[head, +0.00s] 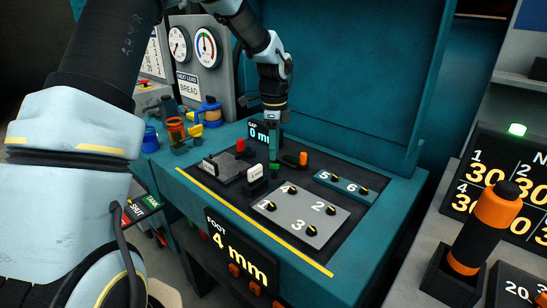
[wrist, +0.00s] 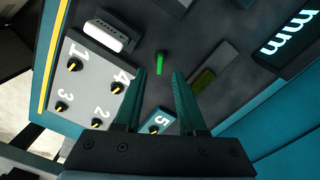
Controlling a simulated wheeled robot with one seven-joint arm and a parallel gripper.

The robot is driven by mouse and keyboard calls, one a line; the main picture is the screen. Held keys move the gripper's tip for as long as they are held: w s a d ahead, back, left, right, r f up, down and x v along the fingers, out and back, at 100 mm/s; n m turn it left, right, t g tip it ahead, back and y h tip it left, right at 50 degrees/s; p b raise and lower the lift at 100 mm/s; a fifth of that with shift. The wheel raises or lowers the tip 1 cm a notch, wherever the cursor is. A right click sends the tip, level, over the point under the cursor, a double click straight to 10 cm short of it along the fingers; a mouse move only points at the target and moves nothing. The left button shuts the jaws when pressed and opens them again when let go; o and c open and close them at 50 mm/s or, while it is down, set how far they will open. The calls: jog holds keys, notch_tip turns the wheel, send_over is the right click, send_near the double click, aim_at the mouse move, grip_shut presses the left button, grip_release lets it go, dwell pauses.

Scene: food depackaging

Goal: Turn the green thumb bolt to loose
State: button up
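The green thumb bolt (wrist: 161,63) stands up from the dark panel in the wrist view, its top a small green lever. My gripper (wrist: 160,74) is open, with its two teal fingers apart on either side of the line to the bolt. The bolt shows just past the fingertips, between them, and neither finger visibly touches it. In the head view my gripper (head: 273,162) points down over the dark panel, and its fingers mostly hide the bolt.
A grey plate (head: 292,233) with knobs 1 to 4 and a teal plate (head: 341,183) with knobs 5 and 6 lie close by. A white-faced block (wrist: 105,32) and an olive-faced dark block (wrist: 203,80) flank the bolt. An orange-capped handle (head: 303,158) stands behind.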

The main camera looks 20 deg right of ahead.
aim_at(274, 164)
jog(key=shift+f+p, duration=0.3)
jog(key=shift+f, duration=1.75)
jog(key=shift+c, duration=0.2)
grip_shut()
